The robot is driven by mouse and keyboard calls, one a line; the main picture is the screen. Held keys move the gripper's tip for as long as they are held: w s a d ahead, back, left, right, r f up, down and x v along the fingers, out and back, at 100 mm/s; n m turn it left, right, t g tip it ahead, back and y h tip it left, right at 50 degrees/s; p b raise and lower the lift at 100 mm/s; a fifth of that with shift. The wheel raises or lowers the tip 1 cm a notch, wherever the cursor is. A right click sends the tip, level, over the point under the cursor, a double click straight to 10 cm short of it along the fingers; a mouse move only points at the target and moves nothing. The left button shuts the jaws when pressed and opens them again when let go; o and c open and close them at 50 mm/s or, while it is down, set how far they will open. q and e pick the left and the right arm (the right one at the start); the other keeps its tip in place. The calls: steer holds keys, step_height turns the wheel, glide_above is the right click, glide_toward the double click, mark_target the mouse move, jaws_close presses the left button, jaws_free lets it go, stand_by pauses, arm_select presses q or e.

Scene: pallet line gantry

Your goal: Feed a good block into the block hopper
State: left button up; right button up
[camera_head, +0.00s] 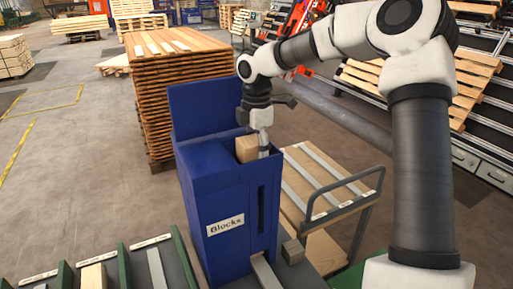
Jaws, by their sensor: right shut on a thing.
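The block hopper (217,200) is a tall blue box with a "Blocks" label, a raised back panel and an open top. A light wooden block (246,148) is at the hopper's open top, inside its rim. My right gripper (264,150) points down into the opening and is shut on the block, at the block's right side. The fingertips are partly hidden by the hopper wall. My left gripper is not in view.
A cart with a grey handle (375,172) stands right of the hopper. A small block (292,251) lies by the hopper's foot. Green-divided lanes (123,262) are at the front left. A tall stack of boards (160,85) stands behind.

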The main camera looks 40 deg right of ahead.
steer(key=shift+f, duration=0.15)
stand_by(0.4)
steer(key=o, duration=1.3)
steer(key=shift+c, duration=0.2)
step_height(320, 180, up, 12)
steer(key=shift+f, duration=0.1)
